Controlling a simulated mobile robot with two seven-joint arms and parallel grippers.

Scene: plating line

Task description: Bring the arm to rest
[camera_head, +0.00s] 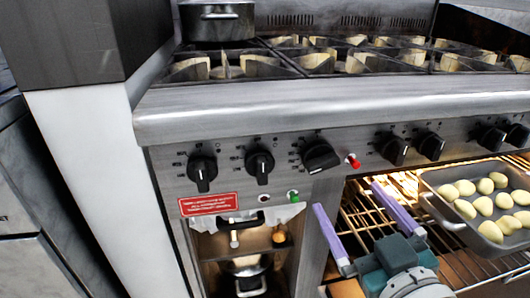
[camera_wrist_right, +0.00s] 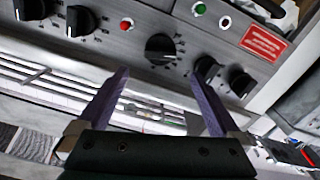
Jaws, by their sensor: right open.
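My right gripper (camera_head: 356,216) is in the lower middle of the head view, in front of the open oven and its wire rack. Its two purple fingers are spread apart and nothing is between them. The same gripper (camera_wrist_right: 160,95) shows in the right wrist view, its fingers pointing toward the stove's knob panel. A black knob (camera_wrist_right: 161,47) appears beyond and between the fingertips, apart from them. My left gripper is in neither view.
A tray (camera_head: 431,184) of pale, rounded dough pieces or potatoes sits on the oven rack (camera_head: 349,247), right of my gripper. Black knobs (camera_head: 202,171) line the stove front (camera_head: 330,108). A pot (camera_head: 217,22) stands on the back left burner. A cabinet stands at left.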

